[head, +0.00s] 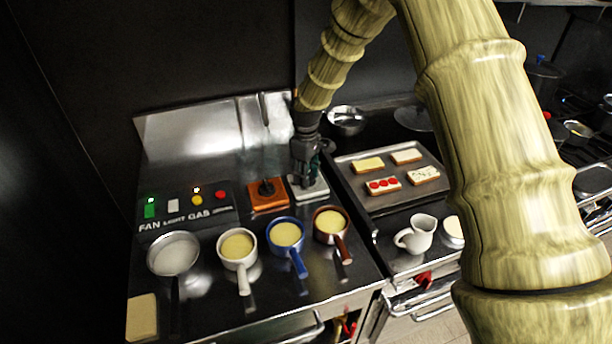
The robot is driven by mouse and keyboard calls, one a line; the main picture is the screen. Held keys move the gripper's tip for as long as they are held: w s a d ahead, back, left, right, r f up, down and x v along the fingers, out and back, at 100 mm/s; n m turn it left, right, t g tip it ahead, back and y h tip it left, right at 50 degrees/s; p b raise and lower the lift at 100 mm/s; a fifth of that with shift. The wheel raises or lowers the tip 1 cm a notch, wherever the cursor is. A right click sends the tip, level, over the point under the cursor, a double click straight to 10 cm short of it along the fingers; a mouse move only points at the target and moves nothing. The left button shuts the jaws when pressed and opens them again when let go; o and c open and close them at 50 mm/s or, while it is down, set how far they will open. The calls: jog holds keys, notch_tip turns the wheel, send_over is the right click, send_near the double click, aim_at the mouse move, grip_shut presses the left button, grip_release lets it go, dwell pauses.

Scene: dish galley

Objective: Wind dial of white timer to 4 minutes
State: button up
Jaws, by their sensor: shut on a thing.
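The white timer (319,190) lies flat on the steel counter, right of an orange timer (256,204) with a dark dial. My gripper (304,178) points down over the white timer and is shut on its dial. The fingers hide the dial and most of the timer's face, so its setting cannot be read.
A switch panel (190,221) with lit buttons stands left of the timers. In front are a pot (174,254) and white, blue and brown pans, handles towards me. A tray (385,207) with topped bread slices and a white jug (422,232) are to the right.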

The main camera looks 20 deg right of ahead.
jog(key=shift+w+d+m, duration=0.1)
jog(key=shift+m, duration=2)
jog(key=o, duration=1)
jog(key=shift+r, duration=0.1)
notch_tip(320, 180, up, 12)
jog(key=shift+f, duration=0.1)
